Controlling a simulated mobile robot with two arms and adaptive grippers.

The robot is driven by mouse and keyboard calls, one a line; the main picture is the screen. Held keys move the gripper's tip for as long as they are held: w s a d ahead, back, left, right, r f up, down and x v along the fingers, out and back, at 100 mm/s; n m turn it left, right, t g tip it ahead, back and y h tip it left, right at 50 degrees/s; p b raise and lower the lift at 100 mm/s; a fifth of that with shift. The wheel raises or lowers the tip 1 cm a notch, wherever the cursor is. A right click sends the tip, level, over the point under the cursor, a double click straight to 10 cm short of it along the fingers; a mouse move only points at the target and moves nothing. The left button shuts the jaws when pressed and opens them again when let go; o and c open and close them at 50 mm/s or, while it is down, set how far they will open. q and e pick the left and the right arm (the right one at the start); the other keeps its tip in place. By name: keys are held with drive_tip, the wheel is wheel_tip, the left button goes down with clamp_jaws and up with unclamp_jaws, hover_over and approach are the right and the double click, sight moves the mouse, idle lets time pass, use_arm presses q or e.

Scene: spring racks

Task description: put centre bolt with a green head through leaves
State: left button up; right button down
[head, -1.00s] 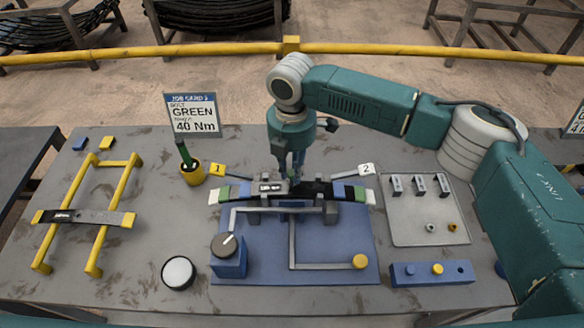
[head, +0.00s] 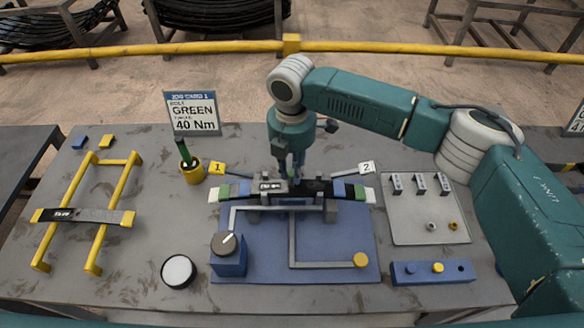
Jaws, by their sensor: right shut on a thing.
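My right gripper (head: 291,176) points straight down at the middle of the stacked leaves (head: 318,188) and is shut. What it grips is almost wholly hidden by its fingers; it appears to be the green-headed centre bolt, but I cannot see its head or how deep it sits. The leaves lie across supports on the blue fixture plate (head: 330,245), with green, blue and white marks at their ends. A blue bolt block (head: 420,273) at the front right shows a yellow head and an empty-looking dark hole. A job card (head: 192,113) reads GREEN, 40 Nm. My left gripper is not in view.
A yellow cup (head: 193,172) holding a green-topped item stands left of the fixture. A grey tray (head: 405,232) with clips and nuts lies to the right. A yellow frame (head: 104,200) carries another leaf. A dial box (head: 229,260) and a white round button (head: 178,270) are in front.

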sight(292, 173)
drive_tip(key=shift+f, duration=0.6)
drive_tip(key=c, duration=1)
unclamp_jaws()
drive_tip(key=shift+r, duration=0.1)
drive_tip(key=shift+r, duration=3.45)
drive_tip(key=shift+s+f, duration=0.1)
drive_tip(key=shift+f, duration=0.05)
